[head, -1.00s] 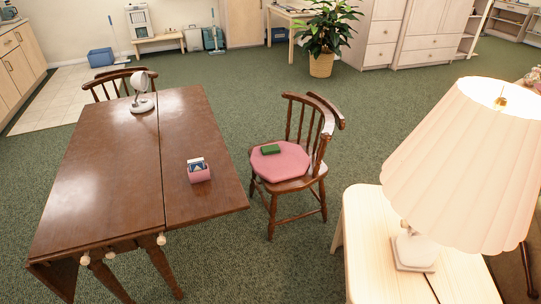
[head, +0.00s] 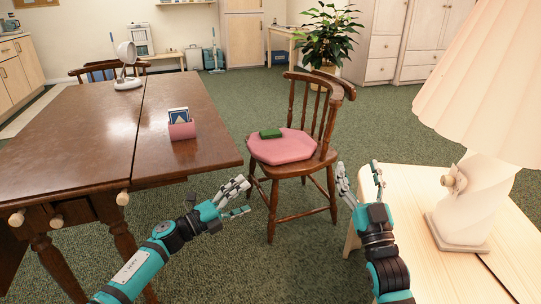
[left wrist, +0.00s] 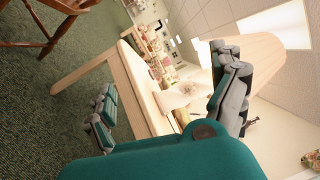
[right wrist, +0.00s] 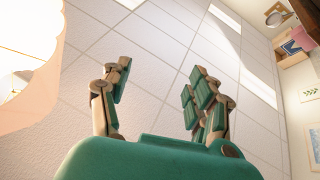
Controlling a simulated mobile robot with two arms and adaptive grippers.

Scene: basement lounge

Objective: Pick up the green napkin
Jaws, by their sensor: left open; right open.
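The green napkin (head: 271,133) is a small dark green folded piece. It lies on the pink cushion (head: 284,150) on the seat of the wooden chair (head: 310,112) in the head view. My left gripper (head: 243,195) is open and empty, in front of the chair and to the left, below the seat in the picture. Its fingers also show in the left wrist view (left wrist: 165,100). My right gripper (head: 360,172) is open and empty, to the right of the chair by the side table. In the right wrist view (right wrist: 158,95) its fingers stand apart against the ceiling.
A brown wooden table (head: 70,130) stands at the left, with a pink holder (head: 182,131) and a white lamp (head: 127,55) on it. A pale side table (head: 410,200) with a large pleated lamp (head: 485,90) stands at the right. A potted plant (head: 325,35) is behind the chair.

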